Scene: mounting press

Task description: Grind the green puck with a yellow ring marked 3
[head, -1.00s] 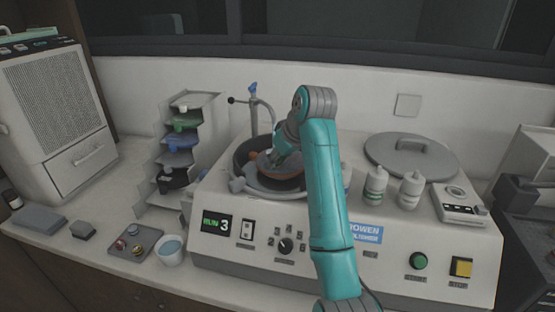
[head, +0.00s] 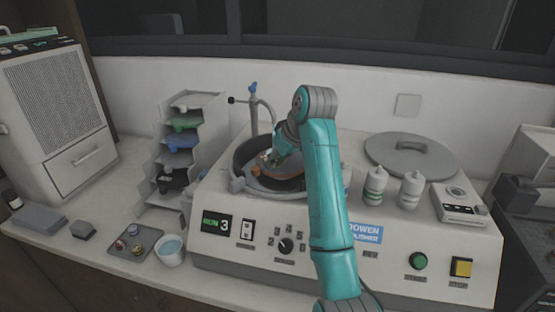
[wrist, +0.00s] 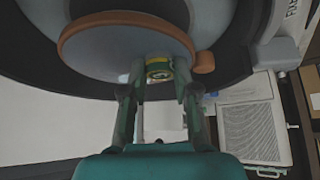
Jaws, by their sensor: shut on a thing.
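The green puck with a yellow ring (wrist: 158,68) is between my gripper's fingers in the wrist view, close to the orange-rimmed grey disc (wrist: 130,45); I cannot tell whether it touches the disc. Its number is not readable. My gripper (wrist: 157,82) is shut on the puck. In the head view my gripper (head: 281,158) reaches into the bowl of the polisher (head: 216,262), and the arm hides part of the bowl. The polisher's display (head: 216,224) reads RUN 3. The dial (head: 286,246) sits below the bowl.
A tap (head: 254,105) stands behind the bowl. A round grey lid (head: 385,160) and two white bottles (head: 376,186) are on the machine's right. A stepped rack (head: 180,145), a tray with several pucks (head: 150,236) and a cup (head: 170,250) stand left.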

